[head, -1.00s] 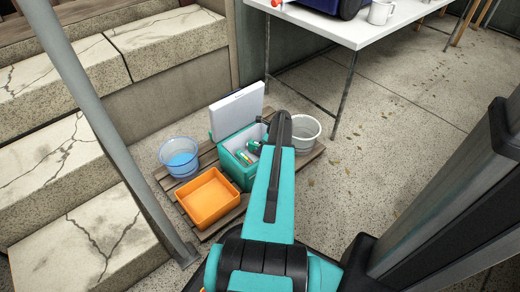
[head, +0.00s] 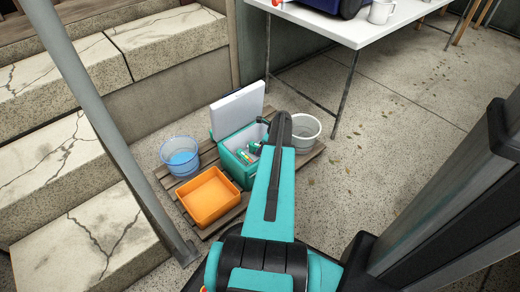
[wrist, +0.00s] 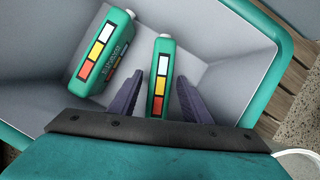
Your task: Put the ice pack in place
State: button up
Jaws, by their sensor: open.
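The teal cooler (head: 229,168) stands open on a wooden pallet, its white lid (head: 238,110) raised. In the wrist view I look down into its pale grey inside, within a teal rim (wrist: 293,70). One teal ice pack (wrist: 159,62), with white, yellow and red patches, stands on edge between the two dark fingers of my gripper (wrist: 158,88). The fingers are open, with a gap on both sides of the pack. A second ice pack (wrist: 106,55) lies tilted to the left, near the left wall. In the head view my arm hides the gripper.
An orange bin (head: 208,197) and a clear blue bucket (head: 180,157) stand left of the cooler. A whitish bucket (head: 307,130) is on its right. Stone steps (head: 80,190) rise at left, and a white table (head: 355,30) stands behind. Open floor lies to the right.

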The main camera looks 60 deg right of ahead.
jog(key=shift+a+r+b, duration=0.1)
jog(key=shift+r+b, duration=0.2)
jog(key=shift+r, duration=0.15)
jog(key=p+v, duration=0.5)
jog(key=v, duration=0.7)
jog(key=shift+r, duration=0.1)
jog(key=shift+s+r, duration=0.1)
jog(key=shift+r, duration=0.05)
